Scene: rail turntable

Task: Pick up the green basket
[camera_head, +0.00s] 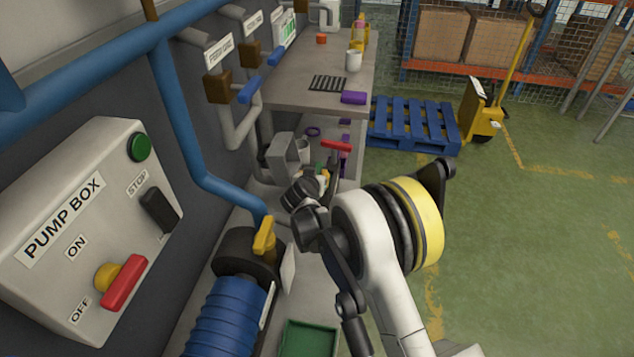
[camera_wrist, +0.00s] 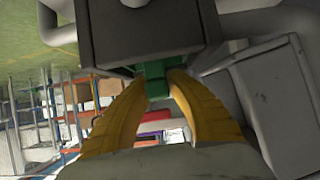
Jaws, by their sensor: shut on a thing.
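In the wrist view, my gripper (camera_wrist: 157,82) has its two yellow fingers shut on a green piece (camera_wrist: 155,88). The green piece sits against the underside of a dark grey box (camera_wrist: 145,35), which hides the rest of it. I cannot tell how much of the green basket this is. In the head view, my gripper is small, partly behind my arm, near a light grey box (camera_head: 283,157). A separate green tray (camera_head: 308,338) shows at the bottom edge, apart from my gripper.
A red handle (camera_head: 336,146) stands close to my gripper. A grey workbench (camera_head: 310,90) holds a white mug (camera_head: 353,61) and a purple block (camera_head: 353,97). Blue pipes and the pump box (camera_head: 80,230) crowd the left. The green floor (camera_head: 540,230) at right is open.

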